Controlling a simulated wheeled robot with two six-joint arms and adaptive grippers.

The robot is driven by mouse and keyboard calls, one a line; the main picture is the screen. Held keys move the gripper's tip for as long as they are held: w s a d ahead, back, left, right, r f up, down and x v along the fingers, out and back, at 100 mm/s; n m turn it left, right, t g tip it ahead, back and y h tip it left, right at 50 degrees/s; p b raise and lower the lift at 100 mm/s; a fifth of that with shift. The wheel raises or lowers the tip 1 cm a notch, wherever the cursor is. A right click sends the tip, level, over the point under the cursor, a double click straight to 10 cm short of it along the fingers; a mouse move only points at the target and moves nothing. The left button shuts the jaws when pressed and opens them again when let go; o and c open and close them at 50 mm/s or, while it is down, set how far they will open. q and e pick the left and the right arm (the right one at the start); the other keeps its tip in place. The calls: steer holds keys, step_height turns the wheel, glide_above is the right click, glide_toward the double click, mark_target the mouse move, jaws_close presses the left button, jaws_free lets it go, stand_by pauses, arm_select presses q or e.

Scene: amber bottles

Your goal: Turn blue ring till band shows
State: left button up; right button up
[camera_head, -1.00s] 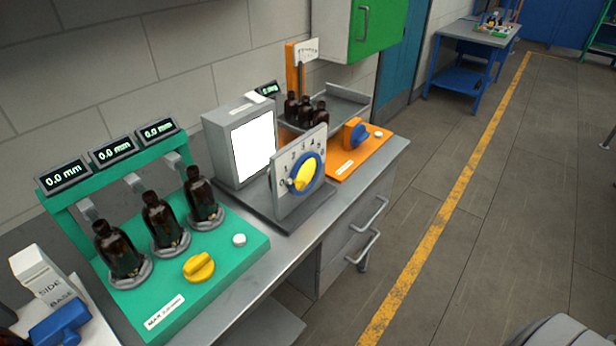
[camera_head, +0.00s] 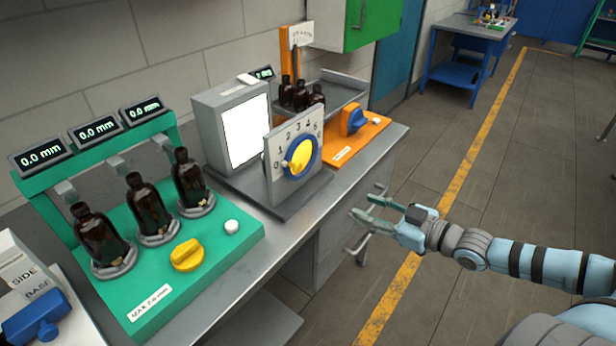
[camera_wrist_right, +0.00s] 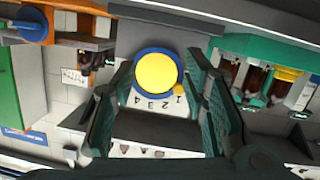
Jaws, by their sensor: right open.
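The blue ring (camera_head: 291,166) surrounds a yellow disc (camera_head: 300,157) on an upright grey plate (camera_head: 271,151) marked with numbers. In the right wrist view the blue ring (camera_wrist_right: 136,72) lies beyond and between my fingers, with a small yellow knob at its edge. My right gripper (camera_head: 362,207) is open and empty, in front of the bench to the right of the plate, apart from the ring. Its two green-padded fingers frame the dial in the wrist view (camera_wrist_right: 160,110). I cannot make out a band. My left gripper is not in view.
A lit white panel (camera_head: 246,131) stands behind the plate. A green fixture (camera_head: 228,252) with three amber bottles, a yellow knob and 0.0 mm displays is at left. An orange base (camera_head: 369,135) with a blue knob is at right. Drawer handles project below the bench edge.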

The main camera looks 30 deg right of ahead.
steer(key=a+r+m+t+y, duration=0.1)
steer(key=a+r+t+y, duration=0.1)
steer(key=a+r, duration=0.45)
steer(key=b, duration=0.6)
glide_toward(299, 168)
steer(key=x, duration=0.8)
steer(key=shift+w+a+f, duration=0.1)
steer(key=shift+w+a, duration=0.15)
steer(key=shift+w, duration=0.3)
steer(key=shift+c, duration=0.4)
